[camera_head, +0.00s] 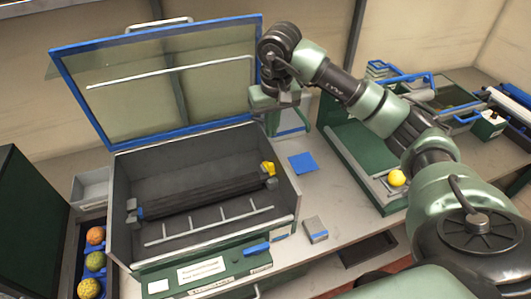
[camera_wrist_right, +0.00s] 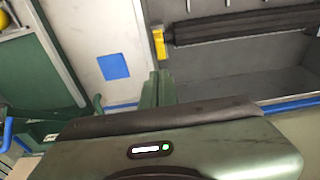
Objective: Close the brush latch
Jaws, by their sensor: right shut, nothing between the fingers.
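A dark brush roller (camera_head: 205,195) lies across the inside of an open grey box (camera_head: 120,205). A small yellow latch (camera_head: 268,168) sits at the roller's right end, by the box's right wall. It also shows in the right wrist view (camera_wrist_right: 158,43), beside the end of the brush (camera_wrist_right: 240,25). Whether the latch is open or closed is hard to tell. My right gripper (camera_head: 272,127) is shut and empty, behind and above the latch near the box's back right corner. Its fingers (camera_wrist_right: 157,88) show just short of the latch in the wrist view. My left gripper is out of view.
The box's blue-framed clear lid (camera_head: 150,128) stands raised at the back. A blue square (camera_head: 302,162) lies on the bench to the right. A green tray with a yellow ball (camera_head: 396,178) stands further right.

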